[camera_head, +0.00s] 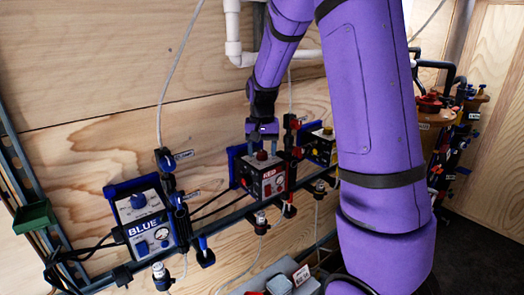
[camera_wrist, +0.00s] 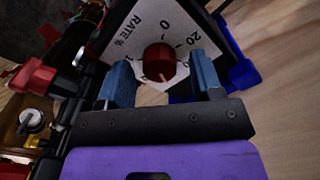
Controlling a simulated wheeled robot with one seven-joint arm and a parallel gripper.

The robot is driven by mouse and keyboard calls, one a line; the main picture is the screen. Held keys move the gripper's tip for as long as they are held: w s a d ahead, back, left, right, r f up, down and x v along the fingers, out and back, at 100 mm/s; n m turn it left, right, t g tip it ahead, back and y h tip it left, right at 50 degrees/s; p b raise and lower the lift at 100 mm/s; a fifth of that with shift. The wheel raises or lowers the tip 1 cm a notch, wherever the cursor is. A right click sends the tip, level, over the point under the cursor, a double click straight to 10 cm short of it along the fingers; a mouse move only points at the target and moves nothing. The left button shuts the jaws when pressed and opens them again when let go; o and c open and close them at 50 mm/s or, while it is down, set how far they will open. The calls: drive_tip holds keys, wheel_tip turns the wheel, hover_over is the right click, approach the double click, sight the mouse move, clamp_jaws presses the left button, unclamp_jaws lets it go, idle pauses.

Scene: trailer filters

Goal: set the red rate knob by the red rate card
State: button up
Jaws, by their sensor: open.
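The red rate knob (camera_wrist: 159,60) sits on a white dial plate (camera_wrist: 143,32) marked "RATE %" with numbers around it. A small pale mark shows at the knob's lower edge in the wrist view. The knob is on top of the box labelled RED (camera_head: 268,183) in the head view. My gripper (camera_wrist: 163,80) is open, its two blue fingers on either side of the knob with gaps showing. In the head view my gripper (camera_head: 263,131) points down just above that box. I cannot make out a red rate card for certain; a small red-and-white label (camera_head: 302,274) is too small to read.
A box labelled BLUE (camera_head: 146,228) stands left on the same rail, and a yellow-marked box (camera_head: 322,146) stands right. Red valve handles (camera_wrist: 38,77) are close left of my gripper in the wrist view. A green tray (camera_head: 34,217) is at far left.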

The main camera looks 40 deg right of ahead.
sight(262, 152)
wheel_tip(262, 152, up, 10)
drive_tip(key=shift+r, duration=0.25)
idle(0.6)
drive_tip(key=s+a+r+n+t, duration=0.1)
drive_tip(key=s+a, duration=0.3)
drive_tip(key=s, duration=0.5)
drive_tip(key=s+a+r+n+t, duration=0.2)
drive_tip(key=s+a+n, duration=0.1)
drive_tip(key=s, duration=0.5)
drive_tip(key=s+a+r+n+t, duration=0.2)
drive_tip(key=s+a, duration=0.4)
drive_tip(key=s, duration=0.3)
drive_tip(key=shift+s+n, duration=0.35)
drive_tip(key=shift+n, duration=0.25)
